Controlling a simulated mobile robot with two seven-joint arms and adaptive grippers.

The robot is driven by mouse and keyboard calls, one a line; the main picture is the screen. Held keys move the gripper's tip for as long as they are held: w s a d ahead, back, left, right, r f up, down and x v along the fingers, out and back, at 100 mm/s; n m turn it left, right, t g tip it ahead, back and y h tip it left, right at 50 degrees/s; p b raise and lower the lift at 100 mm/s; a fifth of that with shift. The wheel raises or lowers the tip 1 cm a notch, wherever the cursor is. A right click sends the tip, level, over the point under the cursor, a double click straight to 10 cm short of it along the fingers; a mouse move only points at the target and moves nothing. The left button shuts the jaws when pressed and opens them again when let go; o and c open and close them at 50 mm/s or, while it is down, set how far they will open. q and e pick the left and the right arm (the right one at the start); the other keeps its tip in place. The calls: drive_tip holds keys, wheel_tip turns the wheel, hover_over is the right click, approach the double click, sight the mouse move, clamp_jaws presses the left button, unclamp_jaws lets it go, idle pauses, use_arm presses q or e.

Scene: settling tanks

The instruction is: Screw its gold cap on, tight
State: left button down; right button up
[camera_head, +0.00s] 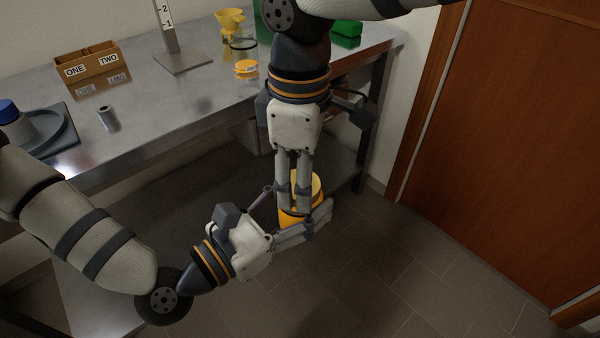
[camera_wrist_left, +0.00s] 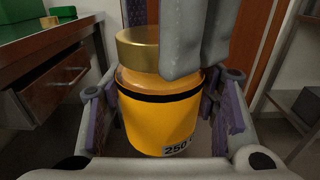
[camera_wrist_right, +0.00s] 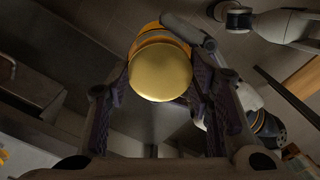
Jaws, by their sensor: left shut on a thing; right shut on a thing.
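An orange-yellow jar (camera_wrist_left: 155,120) with a dark band at its shoulder and a label reading 250 stands upright between the fingers of my left gripper (camera_head: 301,226), which is shut on it. The gold cap (camera_wrist_left: 138,50) sits on the jar's mouth; how tightly it is seated cannot be told. My right gripper (camera_head: 304,208) comes down from above and is shut on the cap. In the right wrist view the cap's round top (camera_wrist_right: 160,72) shows between the fingers. In the head view the jar (camera_head: 288,217) is partly hidden by both grippers.
The jar is held in front of a metal bench (camera_head: 165,115). On it are a ONE/TWO box (camera_head: 87,66), a scale post (camera_head: 164,30), a yellow funnel (camera_head: 230,18), an orange-lidded item (camera_head: 246,69), a small metal cylinder (camera_head: 108,118) and a green box (camera_head: 347,30). A brown door (camera_head: 510,130) stands right.

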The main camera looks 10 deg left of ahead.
drive_tip(key=o, duration=1.4)
drive_tip(key=shift+c, duration=0.2)
wheel_tip(320, 180, up, 12)
